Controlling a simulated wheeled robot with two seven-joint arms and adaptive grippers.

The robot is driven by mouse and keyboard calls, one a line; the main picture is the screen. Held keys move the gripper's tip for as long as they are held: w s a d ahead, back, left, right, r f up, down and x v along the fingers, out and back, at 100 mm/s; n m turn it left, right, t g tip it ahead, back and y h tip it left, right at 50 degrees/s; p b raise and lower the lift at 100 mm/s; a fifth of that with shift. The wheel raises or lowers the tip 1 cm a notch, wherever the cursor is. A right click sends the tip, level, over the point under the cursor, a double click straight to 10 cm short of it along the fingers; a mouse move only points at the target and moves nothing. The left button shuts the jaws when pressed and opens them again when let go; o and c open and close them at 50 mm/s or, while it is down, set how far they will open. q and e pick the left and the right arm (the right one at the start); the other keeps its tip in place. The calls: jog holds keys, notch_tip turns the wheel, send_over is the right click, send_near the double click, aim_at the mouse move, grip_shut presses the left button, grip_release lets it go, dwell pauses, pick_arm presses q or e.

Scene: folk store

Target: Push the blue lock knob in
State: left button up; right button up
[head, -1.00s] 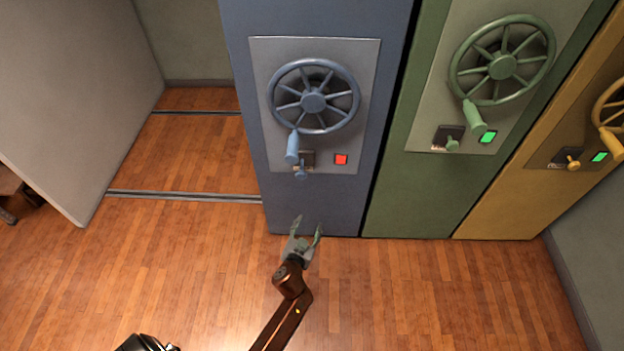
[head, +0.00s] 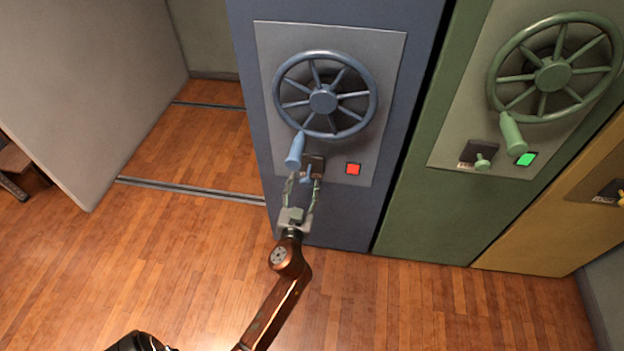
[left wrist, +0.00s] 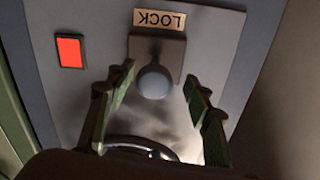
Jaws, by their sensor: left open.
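The blue lock knob (head: 308,174) sticks out from a dark plate on the blue cabinet's grey panel, below the wheel. In the left wrist view the knob (left wrist: 154,84) shows as a rounded grey-blue end under an upside-down "LOCK" label (left wrist: 160,19). My left gripper (head: 304,179) is open, with its fingers to either side of the knob as seen from the head. In the left wrist view the knob lies between the two fingers (left wrist: 159,75); I cannot tell if they touch it. My right gripper is not in view.
The blue wheel (head: 323,102) has a handle (head: 295,150) hanging just above my fingers. A red light (head: 353,169) glows right of the knob. A green cabinet (head: 430,215) and a yellow one (head: 545,235) stand to the right. The wooden floor in front is clear.

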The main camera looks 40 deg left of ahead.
pick_arm(q)
jog(key=shift+w+a, duration=0.25)
jog(key=shift+w, duration=0.05)
jog(key=shift+d, duration=0.1)
jog(key=shift+w+d, duration=0.1)
jog(key=shift+d, duration=0.1)
jog(key=shift+c, duration=0.4)
jog(key=shift+w, duration=0.1)
grip_shut()
